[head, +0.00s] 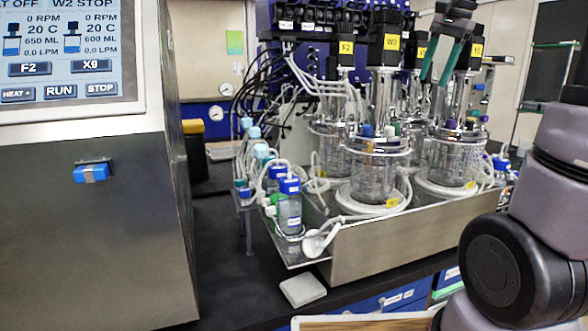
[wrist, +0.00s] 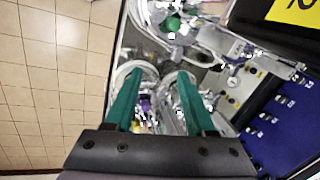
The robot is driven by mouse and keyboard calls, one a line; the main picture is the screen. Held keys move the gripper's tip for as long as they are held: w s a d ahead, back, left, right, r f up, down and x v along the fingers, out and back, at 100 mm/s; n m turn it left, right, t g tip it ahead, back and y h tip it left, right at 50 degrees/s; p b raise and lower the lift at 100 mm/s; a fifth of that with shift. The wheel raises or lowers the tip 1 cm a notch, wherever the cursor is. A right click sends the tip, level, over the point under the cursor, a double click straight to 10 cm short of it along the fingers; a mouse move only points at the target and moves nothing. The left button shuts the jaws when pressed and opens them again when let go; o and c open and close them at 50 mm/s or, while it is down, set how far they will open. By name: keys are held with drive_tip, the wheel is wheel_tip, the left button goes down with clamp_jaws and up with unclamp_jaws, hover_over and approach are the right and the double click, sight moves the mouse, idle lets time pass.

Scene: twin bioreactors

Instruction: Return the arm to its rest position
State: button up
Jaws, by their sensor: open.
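My gripper (head: 436,78) is at the upper right of the head view, in front of the tops of the right-hand bioreactors. Its green fingers point down and are spread. In the wrist view my gripper (wrist: 158,76) is open, with nothing held between the fingers. Glass and metal vessel parts show beyond the fingertips; I cannot tell the exact gap to them. My arm's grey and black links fill the right edge of the head view, and the links joining them to the gripper are largely out of frame.
Several glass bioreactors (head: 375,178) with tall motor heads stand on a steel tray (head: 400,243). Blue-capped bottles (head: 289,207) and loose tubing line its left side. A control cabinet (head: 85,220) stands at left. Tiled floor (wrist: 45,80) lies clear at left in the wrist view.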

drive_tip(key=s+a+f+n+t, duration=0.2)
drive_tip(key=s+a+f+n, duration=0.1)
drive_tip(key=s, duration=0.5)
drive_tip(key=s+a+f+n+t, duration=0.2)
drive_tip(key=s+a+f+n, duration=0.2)
drive_tip(key=s, duration=0.5)
drive_tip(key=a, duration=0.2)
drive_tip(key=shift+a+f, duration=0.15)
drive_tip(key=shift+a, duration=0.15)
